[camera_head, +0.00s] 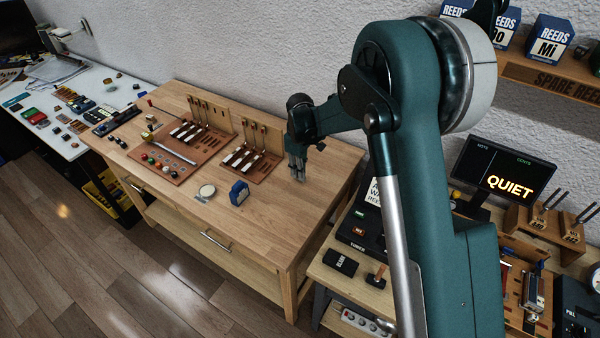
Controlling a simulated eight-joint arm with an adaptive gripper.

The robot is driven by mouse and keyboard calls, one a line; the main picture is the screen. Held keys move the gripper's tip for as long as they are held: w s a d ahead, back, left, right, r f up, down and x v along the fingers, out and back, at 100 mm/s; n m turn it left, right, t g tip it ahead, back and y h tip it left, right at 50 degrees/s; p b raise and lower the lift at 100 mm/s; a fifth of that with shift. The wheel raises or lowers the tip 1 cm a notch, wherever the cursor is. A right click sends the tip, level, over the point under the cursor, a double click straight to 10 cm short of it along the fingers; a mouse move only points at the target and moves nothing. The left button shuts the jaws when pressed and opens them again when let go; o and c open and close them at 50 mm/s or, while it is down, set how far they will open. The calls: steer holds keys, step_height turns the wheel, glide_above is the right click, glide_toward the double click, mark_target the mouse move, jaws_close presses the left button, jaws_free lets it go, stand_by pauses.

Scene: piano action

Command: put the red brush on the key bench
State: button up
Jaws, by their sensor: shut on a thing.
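My gripper (297,172) points down over the right part of the wooden bench (262,214), which I take for the key bench. Its fingers look closed together around something too small and hidden to identify. I cannot make out a red brush for certain. A small thing with a brownish-red handle and dark base (376,277) sits on the lower side table at the right, apart from my gripper. I cannot tell whether my fingertips touch the bench top.
On the bench stand brown boards with keys and hammers (248,160), a blue block (239,193) and a round pale disc (207,191). The bench's front right area is bare. A side table (345,290) with black boxes and a lit QUIET screen (503,172) stand right.

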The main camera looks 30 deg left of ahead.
steer(key=shift+f, duration=0.2)
steer(key=shift+f, duration=0.2)
steer(key=o, duration=0.8)
steer(key=shift+r, duration=0.25)
step_height(320, 180, up, 12)
stand_by(0.4)
stand_by(0.5)
